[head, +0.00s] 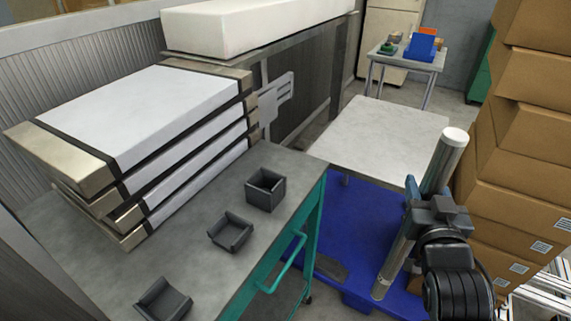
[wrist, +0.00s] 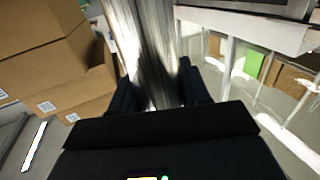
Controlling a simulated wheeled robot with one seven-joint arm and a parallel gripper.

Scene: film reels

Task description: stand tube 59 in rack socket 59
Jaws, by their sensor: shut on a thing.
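A long metallic tube (head: 447,160) with a pale cap at its upper end is held by my gripper (head: 414,210) at the right of the head view. The tube leans, its top to the right, its lower end over the blue pallet. In the wrist view the tube (wrist: 145,45) runs between the two dark fingers of my gripper (wrist: 158,92), which are shut on it. I can read no number on the tube. No rack socket marked 59 can be made out in either view.
A grey bench (head: 205,275) carries an open dark box (head: 265,203), two dark trays (head: 229,247) and a stack of white-and-tan slabs (head: 165,105). A pale table (head: 385,135) stands beyond the blue pallet (head: 345,225). Stacked cartons (head: 525,130) crowd the right side.

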